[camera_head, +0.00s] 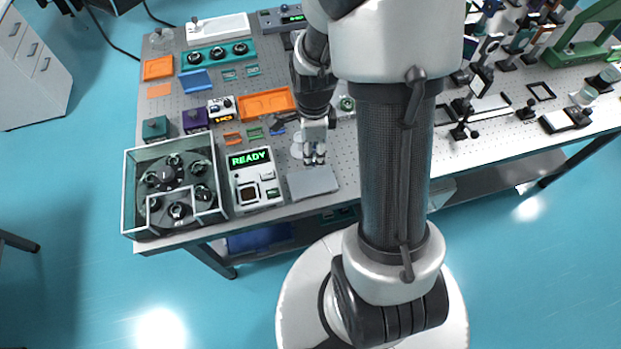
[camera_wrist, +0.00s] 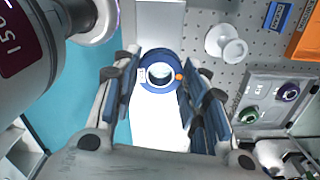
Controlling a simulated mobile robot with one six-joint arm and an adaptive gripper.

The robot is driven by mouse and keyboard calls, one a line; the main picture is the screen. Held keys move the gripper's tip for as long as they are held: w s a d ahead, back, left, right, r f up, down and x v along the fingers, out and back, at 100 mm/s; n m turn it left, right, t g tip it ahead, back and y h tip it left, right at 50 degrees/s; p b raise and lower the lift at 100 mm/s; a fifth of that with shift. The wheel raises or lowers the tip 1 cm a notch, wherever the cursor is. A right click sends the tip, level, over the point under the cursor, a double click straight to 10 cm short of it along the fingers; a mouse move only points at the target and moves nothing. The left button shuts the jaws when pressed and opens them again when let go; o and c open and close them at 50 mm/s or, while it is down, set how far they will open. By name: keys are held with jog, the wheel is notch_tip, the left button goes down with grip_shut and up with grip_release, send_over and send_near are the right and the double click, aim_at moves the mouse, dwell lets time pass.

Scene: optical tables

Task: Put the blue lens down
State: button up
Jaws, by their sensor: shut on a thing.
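The blue lens, a blue ring with a clear centre and a small orange mark, shows in the wrist view (camera_wrist: 160,88) between the fingertips. My gripper (camera_wrist: 156,80) is shut on it. In the head view my gripper (camera_head: 314,160) points down over the front part of the perforated table, just behind a flat grey plate (camera_head: 313,184). The lens cannot be made out clearly in the head view. The wrist view does not show clearly how high the lens is above the surface below.
A white device reading READY (camera_head: 255,181) stands left of my gripper, with a glass-walled box (camera_head: 133,190) beyond it. An orange tray (camera_head: 266,103) lies behind. A white spool-like piece (camera_wrist: 226,44) stands right of the lens in the wrist view. Optics crowd the right-hand table.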

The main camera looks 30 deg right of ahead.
aim_at(312, 181)
notch_tip(312, 181, down, 12)
jog(key=b, duration=0.2)
jog(key=shift+a+r+b, duration=0.1)
jog(key=shift+b, duration=0.25)
jog(key=shift+f, duration=0.25)
jog(key=o, duration=1.1)
jog(key=shift+r, duration=0.1)
jog(key=shift+c, duration=0.2)
